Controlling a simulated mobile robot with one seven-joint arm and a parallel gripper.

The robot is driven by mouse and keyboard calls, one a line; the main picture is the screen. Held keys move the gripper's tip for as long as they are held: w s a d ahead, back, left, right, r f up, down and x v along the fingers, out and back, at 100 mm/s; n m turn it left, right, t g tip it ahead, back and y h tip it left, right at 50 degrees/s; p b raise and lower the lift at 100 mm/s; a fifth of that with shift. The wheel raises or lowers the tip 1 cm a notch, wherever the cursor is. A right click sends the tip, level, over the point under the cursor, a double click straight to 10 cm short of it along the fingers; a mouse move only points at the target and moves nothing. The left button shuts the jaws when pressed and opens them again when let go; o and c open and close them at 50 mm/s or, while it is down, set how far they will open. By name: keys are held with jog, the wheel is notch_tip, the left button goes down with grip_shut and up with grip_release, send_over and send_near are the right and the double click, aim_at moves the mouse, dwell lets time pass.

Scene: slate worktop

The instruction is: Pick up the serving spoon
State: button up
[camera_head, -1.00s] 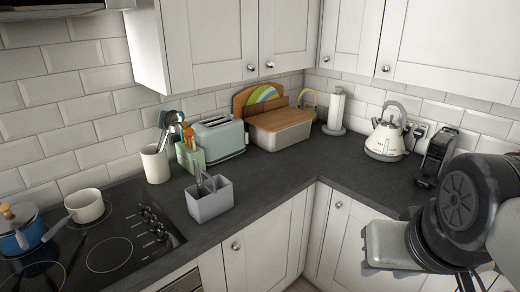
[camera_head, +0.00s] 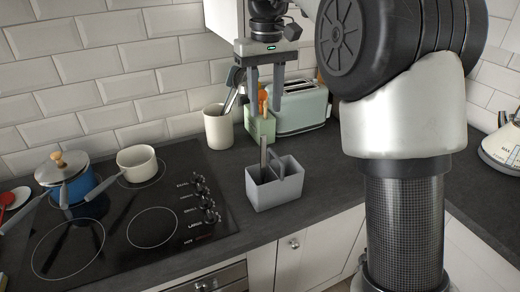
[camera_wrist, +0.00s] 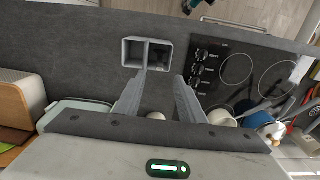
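I cannot tell for sure which utensil is the serving spoon. The caddy also shows in the wrist view (camera_wrist: 147,54). A cream crock (camera_head: 218,131) behind it holds dark and metal utensils (camera_head: 234,86), their lower ends hidden. My gripper (camera_head: 265,108) is open and empty, fingers pointing down, above and behind the caddy in the head view. Its spread fingers (camera_wrist: 160,88) also show in the wrist view.
A green holder (camera_head: 261,130) with orange-handled tools and a mint toaster (camera_head: 301,108) stand near the wall. The black hob (camera_head: 140,215) at left carries a blue pan (camera_head: 75,187) and a cream pan (camera_head: 137,163). Bare worktop surrounds the caddy.

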jog(key=b, duration=0.2)
send_over(263, 178)
notch_tip(263, 178, down, 12)
jog(key=shift+w+f, duration=0.2)
jog(key=shift+f, duration=1.3)
jog(key=shift+w+f, duration=0.15)
jog(key=shift+f, duration=1.3)
grip_shut()
